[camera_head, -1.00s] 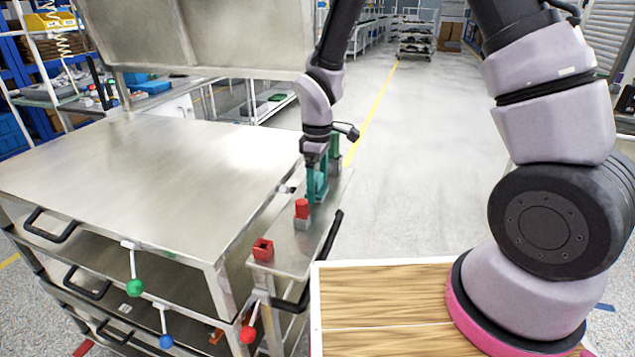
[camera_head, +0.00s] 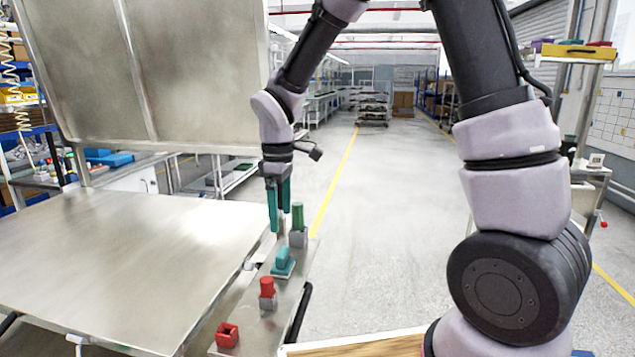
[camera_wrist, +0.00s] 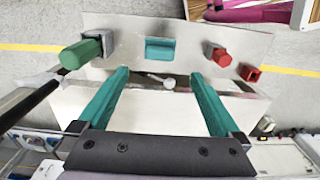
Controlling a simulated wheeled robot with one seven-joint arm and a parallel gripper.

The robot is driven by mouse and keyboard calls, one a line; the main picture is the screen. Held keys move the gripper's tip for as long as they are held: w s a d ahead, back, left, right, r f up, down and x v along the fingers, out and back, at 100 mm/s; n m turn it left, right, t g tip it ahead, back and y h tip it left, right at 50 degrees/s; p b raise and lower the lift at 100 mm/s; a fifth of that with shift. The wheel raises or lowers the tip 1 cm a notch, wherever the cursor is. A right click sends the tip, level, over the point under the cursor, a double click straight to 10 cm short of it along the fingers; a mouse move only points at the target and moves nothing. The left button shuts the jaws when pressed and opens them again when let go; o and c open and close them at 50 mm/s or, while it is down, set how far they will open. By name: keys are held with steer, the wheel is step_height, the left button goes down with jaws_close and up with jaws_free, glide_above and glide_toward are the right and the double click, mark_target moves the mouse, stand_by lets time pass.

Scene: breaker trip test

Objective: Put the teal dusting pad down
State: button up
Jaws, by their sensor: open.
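The teal dusting pad (camera_head: 284,262) sits on the narrow metal side shelf (camera_head: 253,312), between a green peg and a red peg. It also shows in the wrist view (camera_wrist: 160,49), beyond the fingertips and centred between them. My gripper (camera_head: 278,228) is above the shelf, behind and a little left of the pad in the head view, with its teal fingers apart from it. In the wrist view my gripper (camera_wrist: 159,75) has its two fingers wide apart with nothing between them.
The green peg (camera_head: 297,217) stands in a grey block close to my fingers. The red peg (camera_head: 267,287) and an open red socket piece (camera_head: 227,335) are nearer on the shelf. A large metal bench (camera_head: 120,255) lies left; open floor (camera_head: 400,230) lies right.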

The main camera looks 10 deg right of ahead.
steer(key=s+d+r+m+t, duration=0.2)
steer(key=s+d+r+m, duration=0.2)
steer(key=d+r+m, duration=0.2)
steer(key=s+d+r+m+t+y, duration=0.1)
steer(key=s+d+r+m+t, duration=0.1)
steer(key=s+d+r+m, duration=0.2)
steer(key=s+d+r+m+t+y, duration=0.1)
steer(key=s+d+r+m+t, duration=0.2)
steer(key=d+r+m, duration=0.5)
steer(key=s+d+r, duration=0.1)
steer(key=d+r, duration=0.2)
steer(key=d, duration=0.1)
steer(key=shift+s+d+r, duration=0.15)
steer(key=shift+d+r, duration=0.05)
steer(key=shift+d, duration=0.15)
